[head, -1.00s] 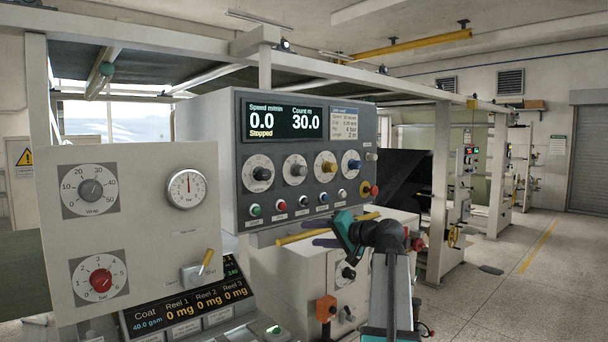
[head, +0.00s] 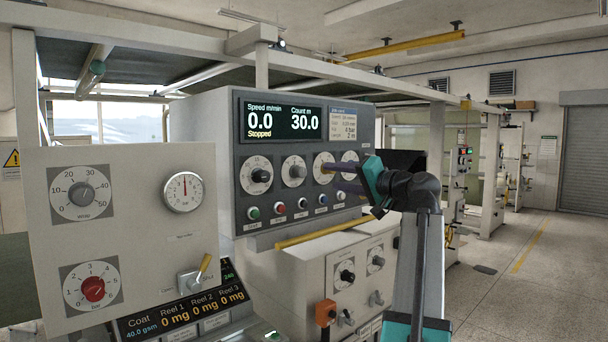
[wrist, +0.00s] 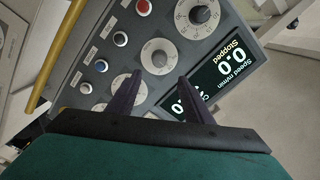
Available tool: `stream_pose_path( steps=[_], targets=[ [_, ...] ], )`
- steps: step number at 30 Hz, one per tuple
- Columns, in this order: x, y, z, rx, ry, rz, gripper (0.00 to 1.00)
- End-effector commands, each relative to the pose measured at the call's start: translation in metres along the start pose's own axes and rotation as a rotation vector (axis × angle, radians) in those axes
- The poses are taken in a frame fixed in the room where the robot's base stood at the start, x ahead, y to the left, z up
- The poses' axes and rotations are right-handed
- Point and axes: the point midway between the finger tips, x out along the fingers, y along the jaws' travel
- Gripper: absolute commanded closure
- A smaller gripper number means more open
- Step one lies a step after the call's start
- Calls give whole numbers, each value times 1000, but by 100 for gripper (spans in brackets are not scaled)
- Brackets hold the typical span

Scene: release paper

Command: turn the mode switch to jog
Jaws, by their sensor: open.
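The control panel (head: 226,200) carries a row of dial knobs under its display; labels are too small to tell which is the mode switch. A black knob (head: 260,175) and a grey knob (head: 297,171) show clearly. The grey knob (wrist: 159,59) shows between and beyond the fingertips; the black knob (wrist: 201,14) is further off. Contact cannot be told.
Several push buttons (head: 280,208) line the panel below the dials. A yellow rail (head: 323,229) runs under it, also seen in the wrist view (wrist: 55,55). A nearer panel (head: 125,235) with dials and a yellow-handled lever stands left. Floor at right is open.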

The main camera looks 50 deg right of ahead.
Motion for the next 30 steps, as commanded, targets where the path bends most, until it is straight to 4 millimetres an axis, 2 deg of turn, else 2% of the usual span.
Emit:
stream_pose_path(
  steps=[8, 30],
  targets=[
    [16, 0, -3, 0, 2, 2, 54],
    [117, 1, -5, 0, 3, 4, 54]
  ],
)
